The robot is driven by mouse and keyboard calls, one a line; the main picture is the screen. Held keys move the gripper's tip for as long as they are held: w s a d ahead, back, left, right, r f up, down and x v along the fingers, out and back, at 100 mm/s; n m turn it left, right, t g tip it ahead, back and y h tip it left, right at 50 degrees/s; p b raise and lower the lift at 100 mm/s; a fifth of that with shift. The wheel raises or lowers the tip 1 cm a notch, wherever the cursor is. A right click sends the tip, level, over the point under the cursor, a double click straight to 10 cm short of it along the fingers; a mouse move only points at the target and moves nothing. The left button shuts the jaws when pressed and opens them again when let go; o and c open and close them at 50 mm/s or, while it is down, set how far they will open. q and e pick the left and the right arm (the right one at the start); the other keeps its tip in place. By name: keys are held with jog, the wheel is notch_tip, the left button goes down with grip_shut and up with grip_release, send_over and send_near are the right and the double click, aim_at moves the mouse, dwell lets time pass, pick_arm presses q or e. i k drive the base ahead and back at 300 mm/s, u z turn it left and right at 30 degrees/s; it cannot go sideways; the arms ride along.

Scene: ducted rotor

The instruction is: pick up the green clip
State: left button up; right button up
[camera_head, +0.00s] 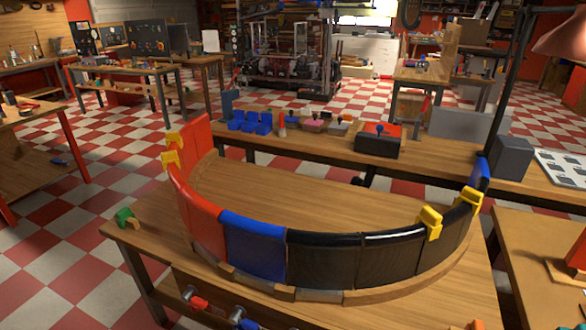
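The green clip (124,217) stands on the left corner of the near wooden table (140,240), close to the edge. It is small, with a tan or orange part on its right side. It is apart from the curved panel wall and nothing touches it from above. Neither of my grippers is in view.
A curved wall of red (195,214), blue (254,243) and black panels (325,258) stands on the table, right of the clip. Yellow clips (430,222) sit on its edges. A bench (400,180) with blue bins and a dark box (378,140) is behind.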

aim_at(126, 212)
jog(key=u, duration=1.35)
